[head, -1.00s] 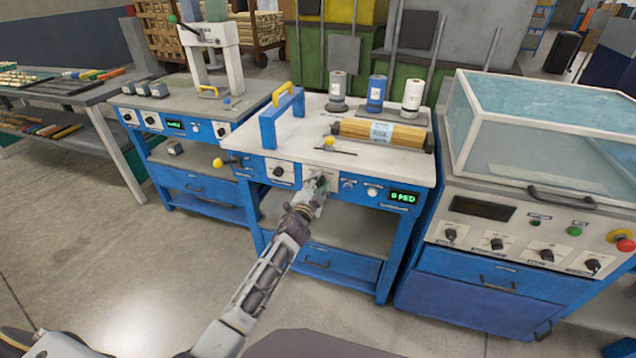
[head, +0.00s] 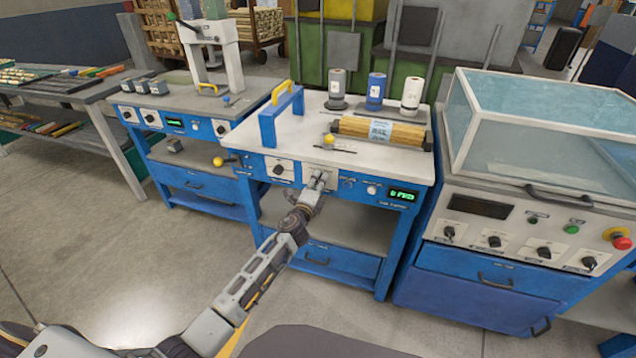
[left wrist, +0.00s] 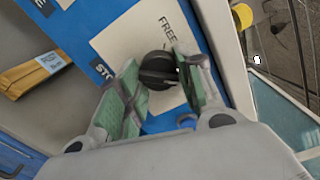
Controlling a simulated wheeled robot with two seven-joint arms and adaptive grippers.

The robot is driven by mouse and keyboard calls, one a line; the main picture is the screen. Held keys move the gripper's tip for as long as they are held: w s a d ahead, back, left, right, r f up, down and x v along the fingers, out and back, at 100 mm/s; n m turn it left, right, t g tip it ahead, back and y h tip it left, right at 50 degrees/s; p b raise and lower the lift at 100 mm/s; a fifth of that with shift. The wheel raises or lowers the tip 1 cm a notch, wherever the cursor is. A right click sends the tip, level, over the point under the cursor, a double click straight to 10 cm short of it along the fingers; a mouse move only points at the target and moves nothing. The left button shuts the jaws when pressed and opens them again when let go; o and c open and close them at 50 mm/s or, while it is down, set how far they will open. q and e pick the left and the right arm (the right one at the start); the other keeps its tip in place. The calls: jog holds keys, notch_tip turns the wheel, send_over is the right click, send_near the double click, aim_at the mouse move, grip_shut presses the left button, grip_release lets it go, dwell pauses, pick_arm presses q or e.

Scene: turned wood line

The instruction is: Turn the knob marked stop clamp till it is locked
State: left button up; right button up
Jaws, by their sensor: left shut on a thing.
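The black knob (left wrist: 157,70) shows in the left wrist view on a cream plate (left wrist: 132,38) that reads FREE along one edge. A partly covered label starting with "ST" is beside the plate on the blue panel. My left gripper (left wrist: 161,80) has its green-padded fingers on either side of the knob and is shut on it. In the head view my left gripper (head: 319,182) is at the front panel of the middle bench (head: 340,190), and it hides most of the knob. I cannot read the knob's exact pointer direction. My right gripper is not in view.
Another black knob (head: 279,169) is left of my gripper, and a green-lit display (head: 403,195) is to the right. A clear-lidded machine (head: 540,130) stands close on the right. Open floor lies in front.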

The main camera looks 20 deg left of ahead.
pick_arm(q)
jog(key=shift+o, duration=0.2)
jog(key=shift+f+m, duration=0.1)
jog(key=shift+m, duration=0.4)
jog(key=shift+c, duration=0.2)
jog(key=o, duration=1)
jog(key=shift+o, duration=0.2)
jog(key=shift+s, duration=0.15)
jog(key=s, duration=1.1)
jog(key=shift+s+a, duration=0.2)
jog(key=shift+s, duration=0.15)
